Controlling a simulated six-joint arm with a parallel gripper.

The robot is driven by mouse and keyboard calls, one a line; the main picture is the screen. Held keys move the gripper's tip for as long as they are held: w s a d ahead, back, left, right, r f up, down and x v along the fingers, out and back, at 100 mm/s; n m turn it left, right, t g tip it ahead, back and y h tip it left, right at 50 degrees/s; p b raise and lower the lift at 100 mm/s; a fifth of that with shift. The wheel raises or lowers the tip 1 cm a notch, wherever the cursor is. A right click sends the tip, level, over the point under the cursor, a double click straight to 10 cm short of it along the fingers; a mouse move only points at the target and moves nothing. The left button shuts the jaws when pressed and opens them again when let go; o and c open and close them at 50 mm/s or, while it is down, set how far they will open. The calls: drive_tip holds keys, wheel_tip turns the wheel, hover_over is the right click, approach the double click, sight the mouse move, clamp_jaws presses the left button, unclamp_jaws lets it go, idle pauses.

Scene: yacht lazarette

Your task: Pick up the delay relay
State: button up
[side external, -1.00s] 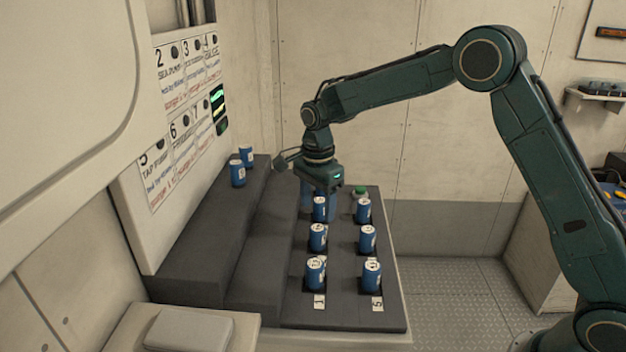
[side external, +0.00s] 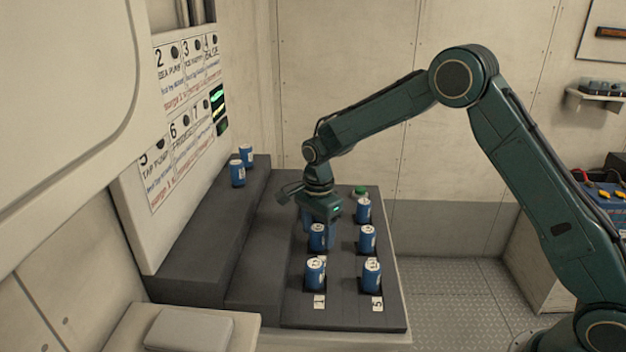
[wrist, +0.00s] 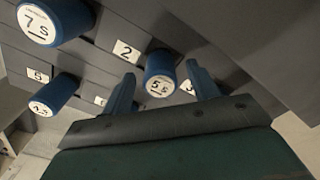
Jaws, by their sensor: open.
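The delay relays appear as blue cylinders with white marked tops. In the wrist view, one marked "5 s" (wrist: 160,75) stands upright between the fingertips of my gripper (wrist: 162,82). The fingers are open, one on each side of it; I cannot tell whether they touch it. In the side view my gripper (side external: 318,228) points down over the far part of the left column. The body and fingers hide most of what stands there. A relay in the left column (side external: 317,238) shows just in front of the fingers.
Other relays stand near: one marked "7 s" (wrist: 42,24), another at lower left (wrist: 55,95), and the right column (side external: 367,240). Two more (side external: 238,173) sit on the upper step. A green-topped item (side external: 360,190) is at the back. Numbered labels (side external: 319,302) mark the slots.

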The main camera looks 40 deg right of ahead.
sight(318, 228)
drive_tip(key=shift+f, duration=0.75)
drive_tip(key=c, duration=1.1)
drive_tip(key=shift+r, duration=0.15)
wheel_tip(318, 228, up, 20)
drive_tip(key=shift+f, duration=0.1)
